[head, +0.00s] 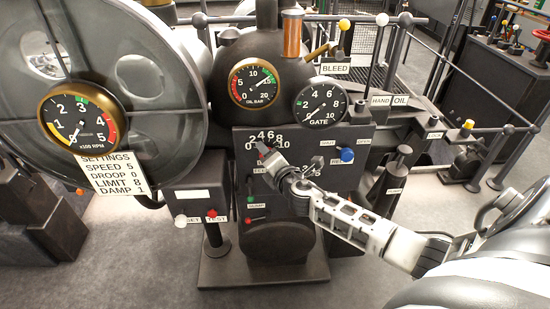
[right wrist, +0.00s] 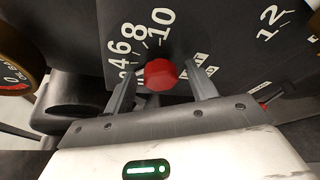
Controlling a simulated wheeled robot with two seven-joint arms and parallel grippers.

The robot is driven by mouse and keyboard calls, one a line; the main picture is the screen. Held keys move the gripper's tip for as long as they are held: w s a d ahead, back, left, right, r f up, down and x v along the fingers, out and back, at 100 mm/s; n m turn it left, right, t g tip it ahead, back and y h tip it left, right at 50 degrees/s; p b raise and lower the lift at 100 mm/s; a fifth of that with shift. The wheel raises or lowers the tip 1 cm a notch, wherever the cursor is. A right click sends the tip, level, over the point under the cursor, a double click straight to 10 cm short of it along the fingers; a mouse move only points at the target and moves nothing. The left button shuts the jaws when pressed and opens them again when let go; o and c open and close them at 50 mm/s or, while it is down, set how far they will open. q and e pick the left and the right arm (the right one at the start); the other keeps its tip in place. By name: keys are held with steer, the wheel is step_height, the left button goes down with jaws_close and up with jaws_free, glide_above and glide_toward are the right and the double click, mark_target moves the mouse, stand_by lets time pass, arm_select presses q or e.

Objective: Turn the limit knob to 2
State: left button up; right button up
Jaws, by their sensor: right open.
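A red knob (right wrist: 160,74) sits on the dark control panel, below a white number arc reading up to 10. My right gripper (right wrist: 162,88) is open, with one finger on each side of the knob. I cannot tell whether either finger touches it. In the head view my right gripper (head: 270,160) reaches the upper left of the panel (head: 340,142) and covers much of the knob. The knob's pointer and its name label are not clear. A settings card (head: 113,172) reads speed 5, droop 0, limit 8, damp 1. My left gripper is not in view.
A blue knob (head: 347,155) is on the panel's right side. The gate gauge (head: 321,102) and oil gauge (head: 257,83) stand above. A small box (head: 200,201) with a white and a red button is at lower left. Railings and several levers stand to the right.

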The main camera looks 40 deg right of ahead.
steer(key=v, duration=1.5)
steer(key=shift+s+b, duration=0.3)
steer(key=shift+s, duration=0.05)
steer(key=shift+a, duration=0.1)
steer(key=s+a+f+m+g+y, duration=0.2)
steer(key=s+a+f+m, duration=0.3)
steer(key=a+m, duration=0.3)
steer(key=s+a+f+m+g+y, duration=0.3)
steer(key=s+a+f+m, duration=0.3)
steer(key=a+f+m, duration=0.2)
steer(key=m+y, duration=0.1)
steer(key=m, duration=0.1)
steer(key=shift+s+a+f+m, duration=0.15)
steer(key=shift+a+f+m, duration=0.1)
steer(key=shift+a+m, duration=0.15)
